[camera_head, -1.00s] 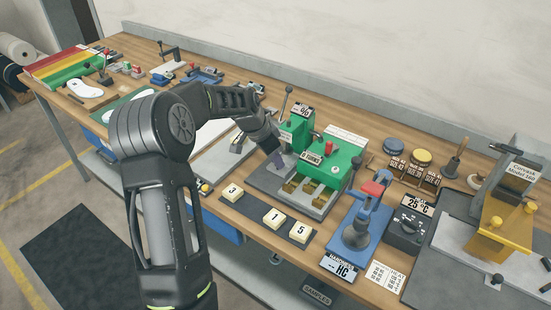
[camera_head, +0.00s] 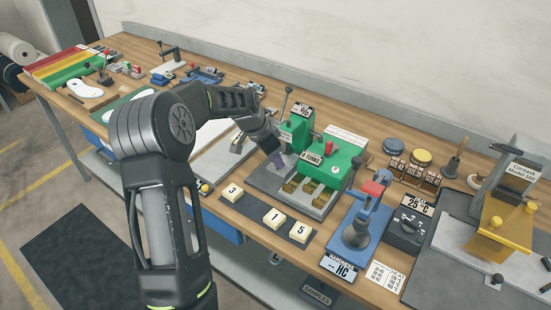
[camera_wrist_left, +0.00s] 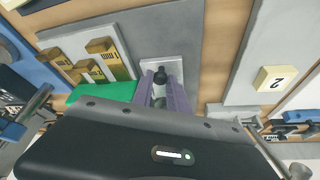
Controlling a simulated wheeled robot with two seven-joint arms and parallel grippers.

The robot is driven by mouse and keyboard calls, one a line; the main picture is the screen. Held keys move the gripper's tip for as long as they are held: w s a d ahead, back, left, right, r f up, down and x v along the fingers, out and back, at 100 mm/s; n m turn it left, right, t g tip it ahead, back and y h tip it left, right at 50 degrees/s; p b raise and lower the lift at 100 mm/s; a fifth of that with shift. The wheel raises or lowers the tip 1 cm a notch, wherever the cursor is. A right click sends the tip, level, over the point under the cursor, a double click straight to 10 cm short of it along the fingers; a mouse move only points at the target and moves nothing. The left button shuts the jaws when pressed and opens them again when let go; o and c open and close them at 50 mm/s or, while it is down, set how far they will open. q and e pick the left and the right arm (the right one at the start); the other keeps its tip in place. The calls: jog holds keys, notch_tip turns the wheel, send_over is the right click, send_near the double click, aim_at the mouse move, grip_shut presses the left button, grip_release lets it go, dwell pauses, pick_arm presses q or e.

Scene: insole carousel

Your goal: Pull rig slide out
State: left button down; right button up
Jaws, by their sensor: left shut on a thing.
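The green rig (camera_head: 338,160) stands on a grey base plate at the middle of the bench, with a "0 TURNS" label on its front. In the left wrist view, a small light grey slide plate (camera_wrist_left: 174,66) carries a black knob (camera_wrist_left: 160,75). My left gripper (camera_head: 281,160) is at the left front of the rig, pointing down. In the left wrist view its purple fingers (camera_wrist_left: 162,85) are closed around the knob. The head view hides the knob and most of the slide behind my gripper. My right gripper is in neither view.
Brass blocks (camera_head: 311,187) sit at the rig's front. Number tiles 3, 1 and 5 (camera_head: 274,218) lie on a dark strip nearer the bench edge. A blue hardness tester (camera_head: 357,234) stands to the right. A lever (camera_head: 286,99) rises behind the rig.

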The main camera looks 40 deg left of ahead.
pick_arm(q)
jog(key=shift+s+a+f+b, duration=0.1)
jog(key=shift+s+b, duration=0.2)
jog(key=s+b, duration=0.4)
jog(key=s, duration=0.3)
jog(key=shift+s, duration=0.3)
jog(key=c, duration=1.3)
grip_release()
jog(key=d+v, duration=0.1)
jog(key=v, duration=0.6)
jog(key=shift+a+r+b, duration=0.35)
jog(key=shift+a+r, duration=0.05)
jog(key=shift+r, duration=0.05)
jog(key=shift+s, duration=0.15)
